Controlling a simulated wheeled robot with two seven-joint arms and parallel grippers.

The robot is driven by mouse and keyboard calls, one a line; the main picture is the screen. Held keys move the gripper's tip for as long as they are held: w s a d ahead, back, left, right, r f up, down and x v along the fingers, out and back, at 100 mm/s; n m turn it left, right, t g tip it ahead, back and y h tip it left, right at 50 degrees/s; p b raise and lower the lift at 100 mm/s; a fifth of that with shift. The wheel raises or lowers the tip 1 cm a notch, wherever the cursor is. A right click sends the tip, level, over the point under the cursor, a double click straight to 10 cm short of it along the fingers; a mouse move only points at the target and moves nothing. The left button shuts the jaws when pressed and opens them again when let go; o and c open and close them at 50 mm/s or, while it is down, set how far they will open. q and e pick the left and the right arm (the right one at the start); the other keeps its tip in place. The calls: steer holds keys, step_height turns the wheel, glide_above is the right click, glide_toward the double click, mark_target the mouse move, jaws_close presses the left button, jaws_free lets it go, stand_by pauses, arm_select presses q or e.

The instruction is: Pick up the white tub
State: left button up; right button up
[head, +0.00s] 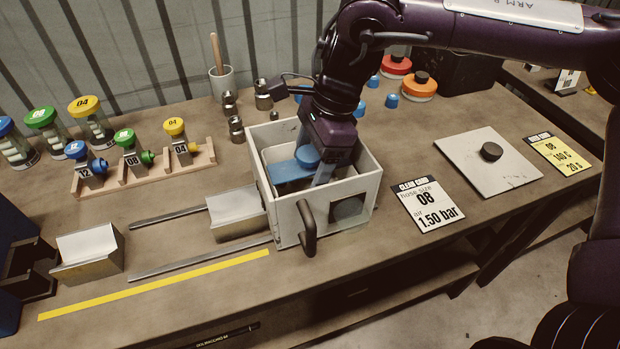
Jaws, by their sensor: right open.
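A blue flat piece and a blue round cap (307,155) are also in the box. My right gripper (312,172) reaches down into the box from above, open, beside the blue parts. My right arm and the box walls hide much of the inside, so I cannot tell whether the fingers touch the tub. My left gripper is not seen.
Two metal rails (200,261) and grey V-shaped blocks (88,252) lie left of the box. A wooden rack (143,177) with capped fittings stands behind them. A cup (222,84) and metal sleeves are at the back. A pale plate (470,170) and cards lie right.

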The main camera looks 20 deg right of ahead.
steer(key=shift+x, duration=1.15)
steer(key=shift+f, duration=0.15)
steer(key=c, duration=1.1)
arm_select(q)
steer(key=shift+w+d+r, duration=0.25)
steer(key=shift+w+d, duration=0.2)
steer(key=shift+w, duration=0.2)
arm_select(e)
steer(key=shift+c, duration=0.3)
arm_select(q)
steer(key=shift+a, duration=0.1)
